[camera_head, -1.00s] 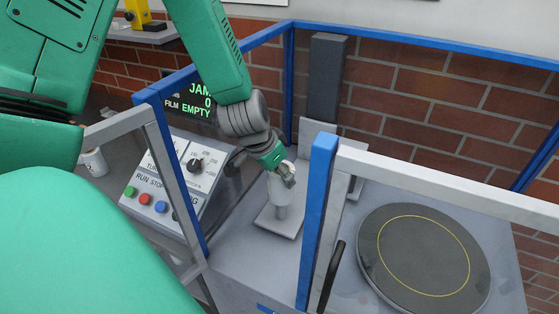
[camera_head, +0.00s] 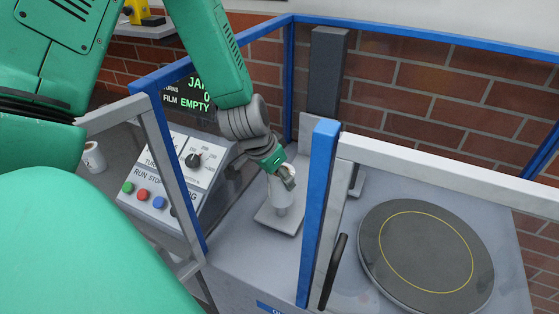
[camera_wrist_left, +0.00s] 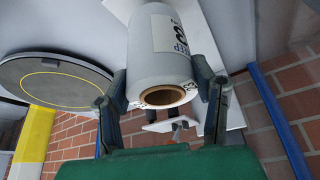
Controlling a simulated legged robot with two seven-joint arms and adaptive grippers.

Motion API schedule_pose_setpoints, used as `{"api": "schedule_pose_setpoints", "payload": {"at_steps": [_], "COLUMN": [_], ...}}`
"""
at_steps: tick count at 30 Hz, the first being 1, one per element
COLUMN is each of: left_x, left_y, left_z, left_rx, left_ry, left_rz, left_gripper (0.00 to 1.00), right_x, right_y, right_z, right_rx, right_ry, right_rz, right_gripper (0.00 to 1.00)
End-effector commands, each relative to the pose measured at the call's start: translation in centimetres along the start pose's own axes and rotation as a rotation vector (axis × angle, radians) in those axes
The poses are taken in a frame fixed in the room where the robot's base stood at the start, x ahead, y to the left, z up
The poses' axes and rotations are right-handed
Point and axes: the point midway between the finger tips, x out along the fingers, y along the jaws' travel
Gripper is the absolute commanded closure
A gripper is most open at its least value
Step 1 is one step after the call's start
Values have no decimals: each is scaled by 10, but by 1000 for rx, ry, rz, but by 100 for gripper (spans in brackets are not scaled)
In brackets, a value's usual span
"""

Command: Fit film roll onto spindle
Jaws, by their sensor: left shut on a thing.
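My left gripper (camera_head: 287,178) is shut on a white film roll (camera_head: 280,194) inside the blue-framed machine. In the left wrist view, the film roll (camera_wrist_left: 160,45) sits between the two fingers (camera_wrist_left: 162,92). It has a printed label and an open brown core facing the camera. In the head view the roll looks upright over a short light post (camera_head: 282,212), which seems to be the spindle, on a pale plate (camera_head: 270,222). I cannot tell whether the roll is around the post or just above it. My right gripper is out of view.
A grey column (camera_head: 326,75) stands behind the plate. A round dark turntable (camera_head: 425,255) is at the right, empty. A blue post (camera_head: 320,200) and pale rails border the opening. A control panel (camera_head: 165,180) is left; its screen (camera_head: 190,98) reads film empty. Another roll (camera_head: 94,157) stands far left.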

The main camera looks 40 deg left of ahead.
Motion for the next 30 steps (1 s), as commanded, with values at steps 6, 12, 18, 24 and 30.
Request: {"api": "schedule_pose_setpoints", "payload": {"at_steps": [6, 12, 18, 24, 30], "left_x": [6, 10, 15, 20, 25], "left_y": [0, 0, 0, 0, 0], "left_z": [2, 4, 6, 8, 10], "left_rx": [0, 0, 0, 0, 0], "left_ry": [1, 2, 1, 0, 0], "left_rz": [0, 0, 0, 0, 0], "left_gripper": [91, 91, 91, 91, 91], "right_x": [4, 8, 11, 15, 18], "right_y": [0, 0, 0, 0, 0], "right_z": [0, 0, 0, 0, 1], "right_rx": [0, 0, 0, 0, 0], "right_ry": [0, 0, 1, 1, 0], "right_rz": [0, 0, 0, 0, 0], "right_gripper": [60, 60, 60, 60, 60]}}
